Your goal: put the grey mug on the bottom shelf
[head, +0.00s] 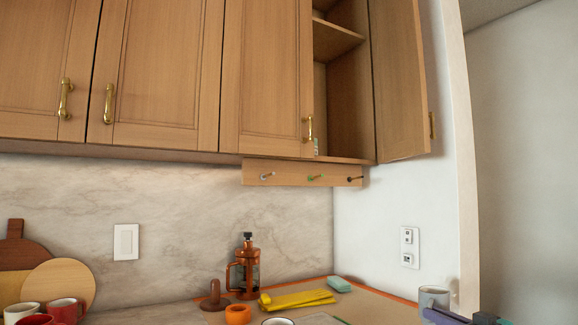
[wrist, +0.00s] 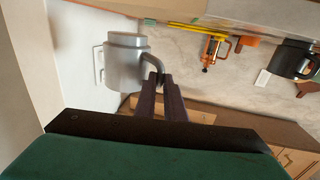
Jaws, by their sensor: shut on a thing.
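The grey mug (head: 434,297) is at the lower right of the head view, in front of the white wall, and looks roughly upright. My gripper (wrist: 160,80) is shut on the mug's handle, with the mug body (wrist: 124,65) beside the fingertips in the wrist view. In the head view only part of my gripper (head: 450,316) shows at the bottom edge. The open wall cabinet shows its bottom shelf (head: 345,159) as a thin edge from below. A higher shelf (head: 335,37) is above it. Most of the bottom shelf's surface is hidden.
The cabinet's right door (head: 400,80) stands open; the door to its left (head: 265,75) is shut. A peg rail (head: 290,174) hangs underneath. The counter holds a copper French press (head: 246,265), a yellow item (head: 297,300), an orange cup (head: 237,314), other mugs and boards (head: 62,283).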

